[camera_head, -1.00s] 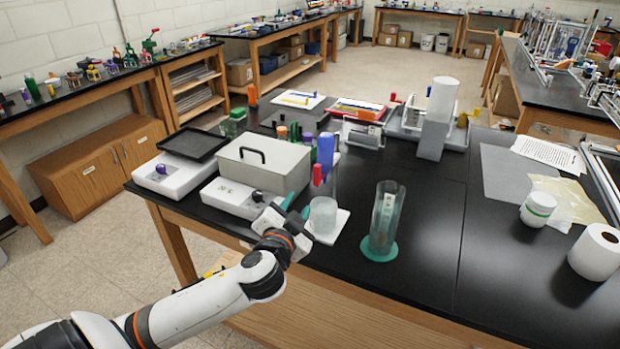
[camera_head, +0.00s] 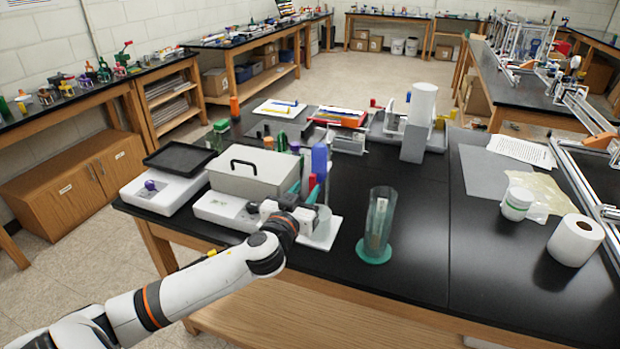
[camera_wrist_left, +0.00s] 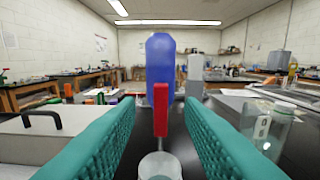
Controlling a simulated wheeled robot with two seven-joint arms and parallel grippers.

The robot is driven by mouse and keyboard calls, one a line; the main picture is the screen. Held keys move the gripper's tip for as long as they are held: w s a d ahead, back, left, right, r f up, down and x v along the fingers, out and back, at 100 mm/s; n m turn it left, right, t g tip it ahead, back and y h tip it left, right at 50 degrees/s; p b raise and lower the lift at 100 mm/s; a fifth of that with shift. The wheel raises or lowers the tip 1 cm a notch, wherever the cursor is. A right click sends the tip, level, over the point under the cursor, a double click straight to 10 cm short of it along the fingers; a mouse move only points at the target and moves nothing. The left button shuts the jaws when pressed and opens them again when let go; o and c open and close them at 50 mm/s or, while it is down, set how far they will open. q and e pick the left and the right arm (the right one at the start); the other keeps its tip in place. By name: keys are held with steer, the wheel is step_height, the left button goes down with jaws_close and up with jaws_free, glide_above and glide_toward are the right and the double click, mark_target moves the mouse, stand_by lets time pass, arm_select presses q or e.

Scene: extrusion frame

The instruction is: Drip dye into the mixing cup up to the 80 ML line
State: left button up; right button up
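A blue dye bottle (camera_head: 319,158) with a red lever (camera_head: 312,181) stands upright near the front of the black bench. In the left wrist view the blue bottle (camera_wrist_left: 160,66) and red lever (camera_wrist_left: 160,108) are straight ahead. The clear mixing cup (camera_head: 322,224) stands on a white plate (camera_head: 328,240) below the lever, partly hidden by my left gripper (camera_head: 303,192). Its rim also shows at the bottom of the left wrist view (camera_wrist_left: 160,166). My left gripper's teal fingers are open either side of the lever line, nothing held. The cup's level is unreadable. My right gripper is out of view.
A tall clear cylinder (camera_head: 378,222) on a green base stands right of the cup. A grey lidded box (camera_head: 258,172) is close on the left, beside a black tray (camera_head: 180,157). The bench front right of the cylinder is clear.

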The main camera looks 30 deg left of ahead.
mark_target(311, 181)
arm_select(q)
steer(key=shift+p+x, duration=0.4)
steer(key=shift+x, duration=1.55)
steer(key=shift+c, duration=0.2)
jaws_close()
